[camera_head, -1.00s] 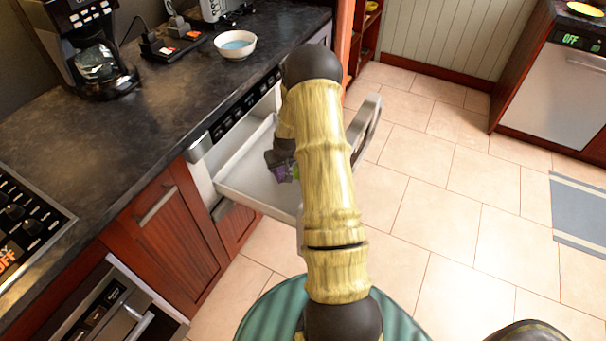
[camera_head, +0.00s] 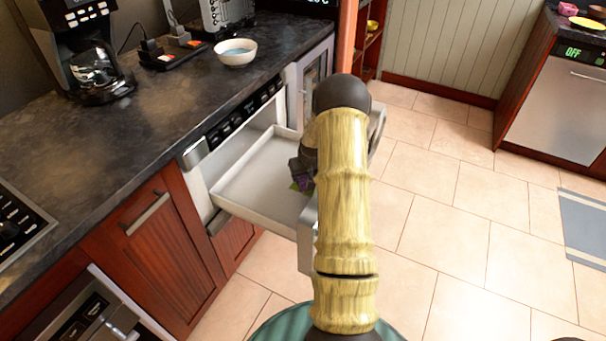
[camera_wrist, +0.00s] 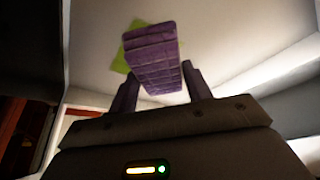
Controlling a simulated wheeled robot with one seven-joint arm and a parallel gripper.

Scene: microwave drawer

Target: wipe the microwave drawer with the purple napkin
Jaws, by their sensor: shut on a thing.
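The white microwave drawer (camera_head: 250,178) is pulled open below the counter. My gripper (camera_head: 302,180) is low inside it, near its right side in the head view, partly behind my arm. In the wrist view my gripper (camera_wrist: 160,84) is shut on the purple napkin (camera_wrist: 153,58), a thick ribbed purple block between the two fingers. A flat green patch (camera_wrist: 120,63) shows just beyond the napkin against the pale drawer. I cannot tell whether the napkin touches the drawer floor.
The dark counter (camera_head: 120,150) runs above the drawer, with a coffee maker (camera_head: 85,60) and a white bowl (camera_head: 236,53) on it. The drawer's walls surround my gripper. Red cabinets (camera_head: 165,235) stand below the counter.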

